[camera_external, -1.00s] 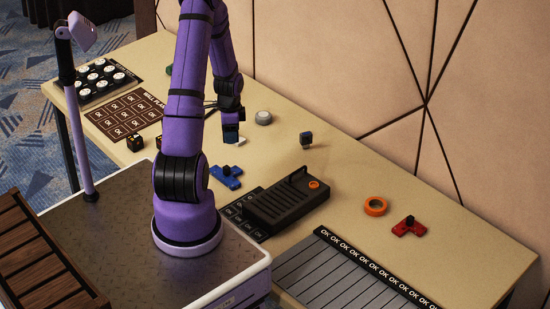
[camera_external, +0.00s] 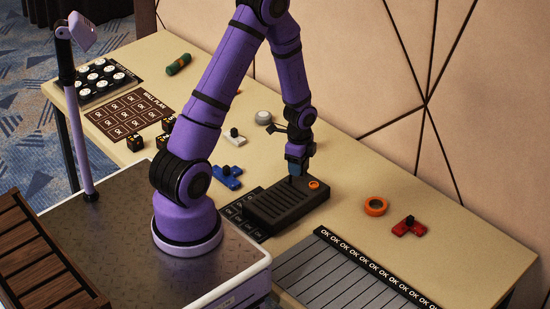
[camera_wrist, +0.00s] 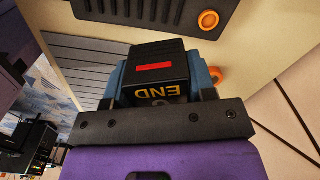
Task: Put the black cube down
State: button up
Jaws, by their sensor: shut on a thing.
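The black cube (camera_wrist: 160,78) is between the blue fingers of my gripper (camera_external: 297,164) in the wrist view. It has a red stripe and yellow "END" lettering that reads upside down. My gripper is shut on it. In the external view my gripper hangs at the far side of the black device with the orange button (camera_external: 288,206). There the cube is mostly hidden by the fingers, and I cannot tell whether it touches anything below.
An orange ring (camera_external: 376,207) and a red piece (camera_external: 412,228) lie to the right. A blue piece (camera_external: 226,178) and a grey round button (camera_external: 264,118) lie to the left. A slatted grey "OK" panel (camera_external: 335,278) is at the front.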

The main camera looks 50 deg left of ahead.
aim_at(298, 199)
jog(key=shift+f, duration=5.5)
jog(key=shift+f, duration=0.1)
jog(key=o, duration=0.9)
jog(key=shift+o, duration=0.2)
